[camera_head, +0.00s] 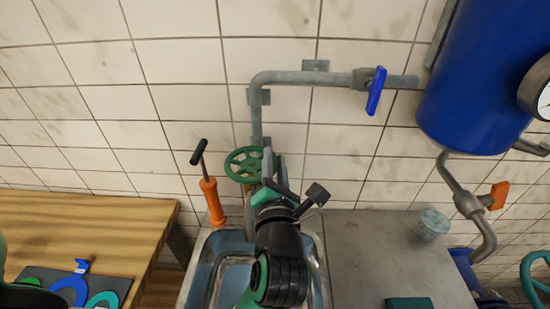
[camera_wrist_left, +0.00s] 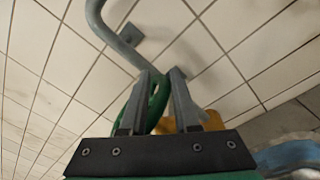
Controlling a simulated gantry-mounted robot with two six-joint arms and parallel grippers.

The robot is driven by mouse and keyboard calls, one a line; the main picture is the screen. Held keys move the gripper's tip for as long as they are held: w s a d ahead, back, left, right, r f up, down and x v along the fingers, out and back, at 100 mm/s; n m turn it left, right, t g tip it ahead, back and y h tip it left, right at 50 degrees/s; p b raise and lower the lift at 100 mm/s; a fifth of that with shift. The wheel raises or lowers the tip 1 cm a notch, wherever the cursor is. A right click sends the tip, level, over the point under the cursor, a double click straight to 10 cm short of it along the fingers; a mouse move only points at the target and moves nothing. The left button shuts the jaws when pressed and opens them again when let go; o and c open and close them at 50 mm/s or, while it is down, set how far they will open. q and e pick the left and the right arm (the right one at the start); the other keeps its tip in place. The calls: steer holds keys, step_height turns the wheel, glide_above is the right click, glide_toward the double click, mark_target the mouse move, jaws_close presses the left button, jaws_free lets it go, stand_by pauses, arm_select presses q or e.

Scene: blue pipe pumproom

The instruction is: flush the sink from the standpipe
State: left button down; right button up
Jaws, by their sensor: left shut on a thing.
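The grey standpipe (camera_head: 256,124) runs down the tiled wall above the metal sink (camera_head: 322,265). A green handwheel (camera_head: 233,166) is at its lower end. My left gripper (camera_head: 267,165) is at the wheel's right side, shut on its rim. In the left wrist view, the green rim (camera_wrist_left: 159,100) passes between the fingers of the left gripper (camera_wrist_left: 165,85). My wrist hides the outlet and part of the sink. A blue lever (camera_head: 376,91) on the upper pipe hangs nearly upright, across the pipe. My right gripper is not in view.
An orange hand pump (camera_head: 212,200) stands at the sink's left back corner. A wooden bench (camera_head: 90,220) is at left. A glass (camera_head: 433,224) stands on the grey counter (camera_head: 365,250). A blue tank (camera_head: 480,80) and an orange-handled valve (camera_head: 497,196) are at right.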

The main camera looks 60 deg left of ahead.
arm_select(q)
steer(key=c, duration=0.8)
jaws_free()
steer(key=shift+d+f, duration=0.1)
steer(key=shift+f, duration=0.4)
steer(key=shift+o, duration=0.3)
steer(key=shift+s+r, duration=0.1)
steer(key=shift+r, duration=0.1)
steer(key=shift+s+d+r, duration=0.1)
steer(key=shift+s+d, duration=0.05)
steer(key=shift+d, duration=0.35)
steer(key=p+v, duration=0.1)
steer(key=v, duration=0.9)
steer(key=shift+s+d, duration=0.2)
steer(key=shift+d, duration=0.05)
